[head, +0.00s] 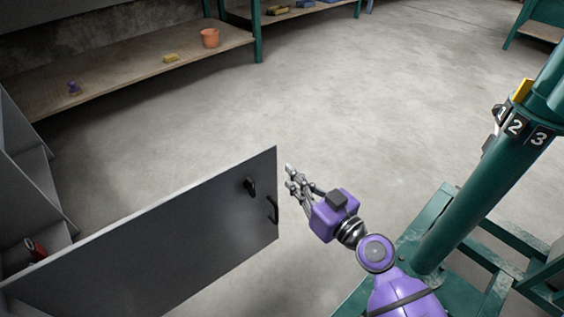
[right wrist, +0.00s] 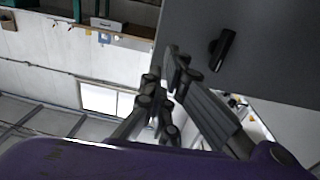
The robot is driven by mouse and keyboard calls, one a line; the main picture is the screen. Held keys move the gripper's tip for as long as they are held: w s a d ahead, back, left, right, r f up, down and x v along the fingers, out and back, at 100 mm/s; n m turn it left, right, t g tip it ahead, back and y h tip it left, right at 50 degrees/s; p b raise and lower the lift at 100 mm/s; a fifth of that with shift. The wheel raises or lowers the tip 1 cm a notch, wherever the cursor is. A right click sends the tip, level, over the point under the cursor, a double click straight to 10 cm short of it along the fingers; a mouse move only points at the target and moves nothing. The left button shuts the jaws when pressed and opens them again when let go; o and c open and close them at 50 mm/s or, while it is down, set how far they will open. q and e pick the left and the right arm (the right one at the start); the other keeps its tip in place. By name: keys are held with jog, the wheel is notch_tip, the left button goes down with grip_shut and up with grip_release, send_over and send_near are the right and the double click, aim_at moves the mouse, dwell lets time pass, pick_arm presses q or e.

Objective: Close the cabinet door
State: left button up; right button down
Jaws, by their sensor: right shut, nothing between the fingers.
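The grey cabinet door (head: 170,230) stands open at the lower left in the head view, swung out from the cabinet (head: 30,165) at the left edge. It carries a black latch (head: 250,187) and a black handle (head: 272,209) near its free edge. My right gripper (head: 290,176) is shut and empty, just right of the door's free edge; a small gap shows between them. In the right wrist view the gripper's fingers (right wrist: 168,95) are in front of the door (right wrist: 260,45), and a black fitting (right wrist: 222,48) shows on it. My left gripper is not in view.
A wooden shelf (head: 130,75) at the back left holds an orange pot (head: 209,38) and a yellow item (head: 171,57). A red object (head: 36,249) lies inside the cabinet. A green numbered post (head: 480,175) stands at the right. The concrete floor between is clear.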

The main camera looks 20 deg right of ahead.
aim_at(273, 159)
jog(key=shift+x, duration=2.75)
